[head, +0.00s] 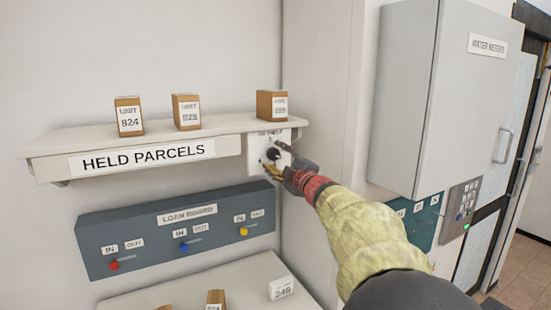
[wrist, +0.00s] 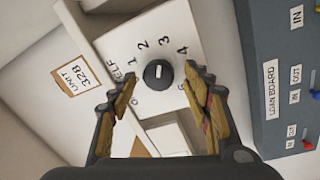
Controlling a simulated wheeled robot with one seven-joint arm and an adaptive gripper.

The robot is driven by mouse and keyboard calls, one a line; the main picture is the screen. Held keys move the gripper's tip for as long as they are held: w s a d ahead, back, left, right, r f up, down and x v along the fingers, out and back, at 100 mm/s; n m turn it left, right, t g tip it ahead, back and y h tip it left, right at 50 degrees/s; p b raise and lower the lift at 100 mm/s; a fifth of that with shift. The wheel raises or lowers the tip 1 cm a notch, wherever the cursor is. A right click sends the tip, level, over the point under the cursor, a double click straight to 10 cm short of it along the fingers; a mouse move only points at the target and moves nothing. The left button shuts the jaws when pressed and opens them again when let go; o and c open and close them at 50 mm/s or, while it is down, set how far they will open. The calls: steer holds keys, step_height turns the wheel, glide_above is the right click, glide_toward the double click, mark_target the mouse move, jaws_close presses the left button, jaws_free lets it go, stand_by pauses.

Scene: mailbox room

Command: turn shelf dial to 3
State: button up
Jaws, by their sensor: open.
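The shelf dial is a black round knob (wrist: 158,74) on a white plate (wrist: 118,48) printed with numbers, including 1, 2, 3 and 4. Its white mark looks roughly upright in the wrist view, towards the printed 3 or close to it; the exact setting is hard to tell. In the head view, the dial plate (head: 253,147) hangs at the right end of the held parcels shelf (head: 225,127), and my gripper partly covers it. My gripper (wrist: 163,82) is open, with one finger on each side of the knob. Contact is not clear. The gripper also shows in the head view (head: 275,158).
Parcel boxes (head: 129,117) stand on the shelf above. A loan board (head: 160,243) with coloured knobs is below, over a lower surface (head: 150,297) with small boxes. A grey wall cabinet (head: 410,100) stands right of my arm.

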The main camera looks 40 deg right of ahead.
steer(key=v, duration=1.1)
steer(key=shift+s, duration=0.2)
steer(key=shift+a, duration=0.15)
